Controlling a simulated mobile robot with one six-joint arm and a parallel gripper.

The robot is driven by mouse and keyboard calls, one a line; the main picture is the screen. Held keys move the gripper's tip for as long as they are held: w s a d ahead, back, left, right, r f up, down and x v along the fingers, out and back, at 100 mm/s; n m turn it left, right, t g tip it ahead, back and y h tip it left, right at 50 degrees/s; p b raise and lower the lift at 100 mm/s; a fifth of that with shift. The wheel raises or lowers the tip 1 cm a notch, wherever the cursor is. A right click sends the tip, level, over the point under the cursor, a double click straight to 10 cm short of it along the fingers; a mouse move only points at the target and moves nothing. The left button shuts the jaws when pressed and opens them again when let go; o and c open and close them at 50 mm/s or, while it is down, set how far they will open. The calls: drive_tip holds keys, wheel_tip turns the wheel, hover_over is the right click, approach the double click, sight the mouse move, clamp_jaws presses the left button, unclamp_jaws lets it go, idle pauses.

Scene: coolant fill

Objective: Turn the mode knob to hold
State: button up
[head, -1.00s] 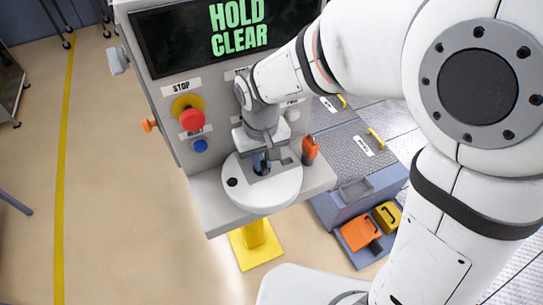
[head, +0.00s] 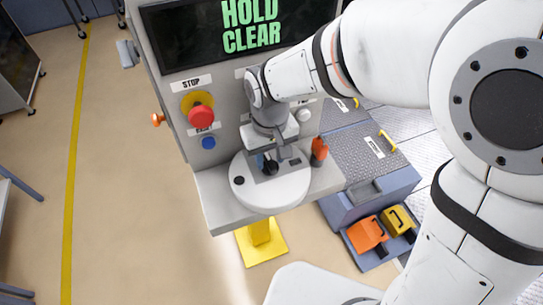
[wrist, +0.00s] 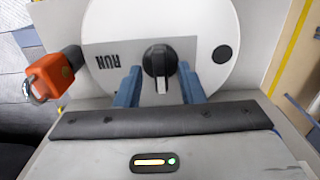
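The mode knob (wrist: 160,62) is black with a white pointer, on a white round plate (wrist: 105,25). In the wrist view its pointer faces down the picture, and a RUN label (wrist: 108,60) stands left of it, upside down. My gripper (wrist: 160,72) is open, with one blue finger on each side of the knob's lower part. A gap shows between each finger and the knob. In the head view the knob (head: 271,168) shows just beyond my gripper (head: 265,161). The hold label is not visible. The screen (head: 240,30) reads HOLD CLEAR in green.
A red stop button (head: 201,115) and a blue button (head: 208,142) sit on the panel at left. An orange padlock-like piece (wrist: 50,75) is beside the plate; it also shows in the head view (head: 319,150).

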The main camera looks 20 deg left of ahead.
drive_tip(key=shift+r, duration=3.9)
drive_tip(key=w+d+r+m+t, duration=0.1)
drive_tip(key=w+d+m, duration=0.1)
drive_tip(key=d, duration=0.5)
drive_tip(key=w+d+r+m, duration=0.1)
drive_tip(key=d+m, duration=0.1)
drive_tip(key=d, duration=0.6)
drive_tip(key=s+d+m+t, duration=0.1)
drive_tip(key=s+d+m, duration=0.1)
drive_tip(key=d, duration=0.6)
drive_tip(key=s+d+f+m+t, duration=0.1)
drive_tip(key=s+d+m, duration=0.1)
drive_tip(key=d, duration=0.6)
drive_tip(key=shift+s+d+m, duration=0.25)
drive_tip(key=shift+s+m, duration=0.15)
drive_tip(key=shift+s, duration=0.4)
